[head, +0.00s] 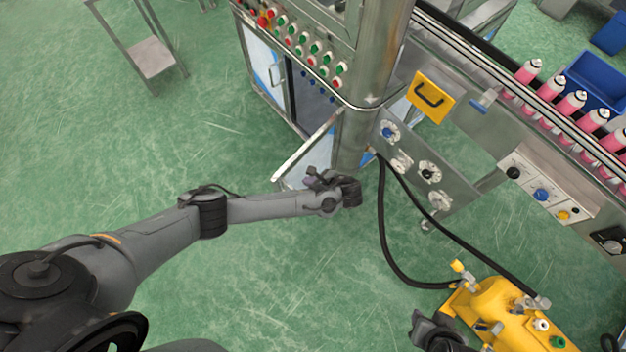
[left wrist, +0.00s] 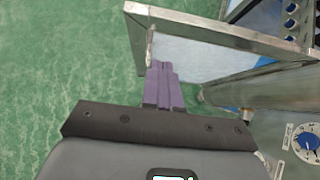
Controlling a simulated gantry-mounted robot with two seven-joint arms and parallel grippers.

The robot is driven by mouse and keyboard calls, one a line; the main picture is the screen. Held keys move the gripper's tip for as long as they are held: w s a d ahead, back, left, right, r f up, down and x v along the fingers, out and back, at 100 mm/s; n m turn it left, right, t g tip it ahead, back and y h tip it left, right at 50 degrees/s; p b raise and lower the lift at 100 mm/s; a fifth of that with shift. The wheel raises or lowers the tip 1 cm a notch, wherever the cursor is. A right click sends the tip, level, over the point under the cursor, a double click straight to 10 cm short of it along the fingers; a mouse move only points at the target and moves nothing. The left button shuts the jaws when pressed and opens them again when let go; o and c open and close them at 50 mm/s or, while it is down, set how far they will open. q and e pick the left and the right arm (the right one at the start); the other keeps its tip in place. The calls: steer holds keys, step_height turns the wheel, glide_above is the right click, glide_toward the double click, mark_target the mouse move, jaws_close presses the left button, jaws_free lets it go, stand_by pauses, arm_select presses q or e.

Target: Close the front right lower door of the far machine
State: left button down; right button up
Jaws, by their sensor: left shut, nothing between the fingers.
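The front right lower door (head: 318,152) of the far machine stands open, swung outward from the cabinet. It has a metal frame and a pale, bluish panel. My left gripper (head: 311,178) is at the door's near lower part, by its outer side.
The neighbouring left door (head: 262,66) looks shut. A button panel (head: 300,45) is above the doors. Black hoses (head: 384,225) run from the machine to a yellow pump unit (head: 505,308). A conveyor with pink cans (head: 572,102) is at right.

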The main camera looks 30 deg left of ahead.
mark_target(286, 171)
arm_select(q)
steer(key=shift+w+a+f+b, duration=0.25)
steer(key=shift+a+f, duration=0.45)
steer(key=shift+a, duration=0.65)
steer(key=shift+w+a+f+b, duration=0.2)
steer(key=shift+a+f, duration=0.5)
steer(key=shift+a, duration=0.6)
steer(key=shift+w+a+f+b, duration=0.2)
steer(key=shift+a+f, duration=0.5)
steer(key=shift+a, duration=0.65)
